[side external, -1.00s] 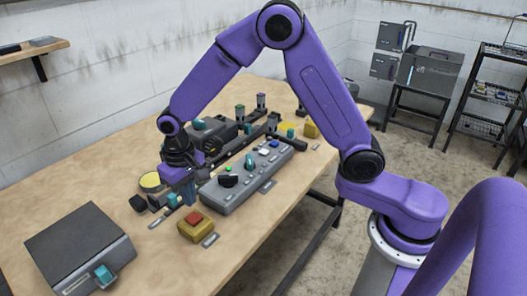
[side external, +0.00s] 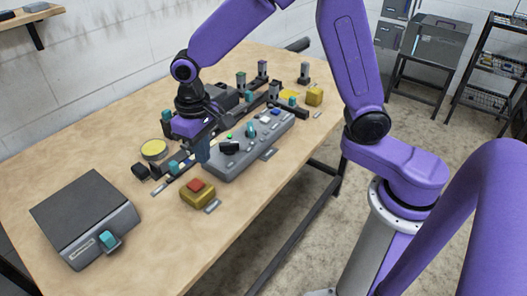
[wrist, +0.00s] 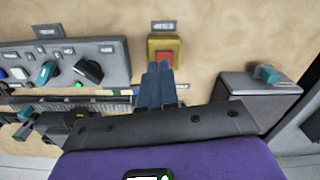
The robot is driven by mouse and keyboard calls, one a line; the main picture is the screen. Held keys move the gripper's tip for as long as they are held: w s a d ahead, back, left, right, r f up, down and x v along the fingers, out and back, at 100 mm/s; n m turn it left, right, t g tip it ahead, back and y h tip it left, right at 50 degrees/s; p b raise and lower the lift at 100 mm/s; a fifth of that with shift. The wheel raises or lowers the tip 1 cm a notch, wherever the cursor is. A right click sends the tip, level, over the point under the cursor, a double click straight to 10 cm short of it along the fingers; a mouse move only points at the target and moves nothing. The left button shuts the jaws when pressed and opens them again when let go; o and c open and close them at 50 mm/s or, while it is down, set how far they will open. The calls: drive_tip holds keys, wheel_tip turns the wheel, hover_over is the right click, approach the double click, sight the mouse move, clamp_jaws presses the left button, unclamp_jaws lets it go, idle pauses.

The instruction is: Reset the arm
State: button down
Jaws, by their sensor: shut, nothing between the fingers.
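My gripper (side external: 203,158) points down over the near end of the long grey control panel (side external: 222,168), with its fingers shut and empty. In the wrist view its blue-grey fingers (wrist: 157,75) are together, and they overlap the lower edge of the yellow box with a red button (wrist: 165,52). In the side view that yellow box (side external: 197,198) stands nearer the camera than the fingers. The panel carries a black knob (side external: 229,147), a teal knob (side external: 251,131) and a small lit green light (side external: 229,136). I cannot tell whether the fingertips touch anything.
A grey box with a teal switch (side external: 85,220) stands at the table's near left. A round yellow pad (side external: 154,149) lies left of my gripper. Dark rails and upright posts (side external: 263,70) stand behind the panel, with another yellow box (side external: 314,94). The table's front right is bare.

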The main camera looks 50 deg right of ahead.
drive_tip(key=s+d+r+n, duration=0.2)
drive_tip(key=s+d+n, duration=0.3)
drive_tip(key=s, duration=0.7)
drive_tip(key=s+d+r+n, duration=0.2)
drive_tip(key=s+d+n, duration=0.3)
drive_tip(key=s+d, duration=0.3)
drive_tip(key=s, duration=0.4)
drive_tip(key=shift+s+d+n, duration=0.15)
drive_tip(key=shift+s+n, duration=0.15)
